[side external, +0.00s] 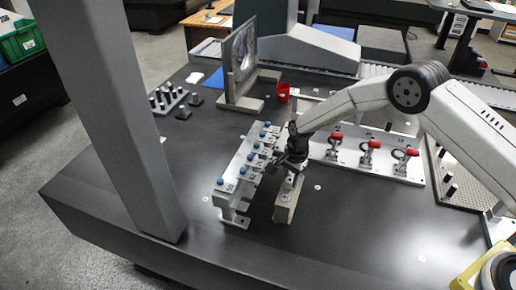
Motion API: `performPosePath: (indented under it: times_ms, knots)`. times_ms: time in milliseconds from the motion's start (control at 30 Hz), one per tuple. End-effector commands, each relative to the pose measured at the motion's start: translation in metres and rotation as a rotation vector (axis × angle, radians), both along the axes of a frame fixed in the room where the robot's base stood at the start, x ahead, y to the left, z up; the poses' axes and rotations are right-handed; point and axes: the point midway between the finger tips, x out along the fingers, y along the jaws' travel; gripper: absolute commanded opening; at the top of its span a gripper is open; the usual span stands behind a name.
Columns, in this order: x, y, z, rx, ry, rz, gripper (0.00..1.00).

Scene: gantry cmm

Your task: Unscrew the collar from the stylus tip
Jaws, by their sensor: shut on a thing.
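My gripper (289,164) points down over a small beige block (286,208) near the middle of the dark table. It is shut on a small part at the top of this block, which I take to be the collar; the fingers mostly hide it. A small silver piece (291,183) shows on the block just below the fingers. I cannot make out the stylus tip or the thread at this size.
A grey rack (232,196) with several blue-topped pieces stands close left of the block. A plate with red-handled clamps (369,157) lies to the right. A red cup (283,92) and framed panel (240,60) stand behind. A thick grey column (110,110) rises at left. The front table is clear.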

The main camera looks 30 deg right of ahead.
Motion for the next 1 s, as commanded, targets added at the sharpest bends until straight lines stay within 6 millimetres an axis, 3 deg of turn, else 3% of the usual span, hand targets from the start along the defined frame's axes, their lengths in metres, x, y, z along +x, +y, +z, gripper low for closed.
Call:
performPosePath:
  times_ms: [567,1000]
  knots:
    - [-0.0012,-0.0005,-0.0008,-0.001,0.005,0.087,0.00]
    - [-0.0019,-0.0007,-0.0011,-0.002,0.007,0.435,0.00]
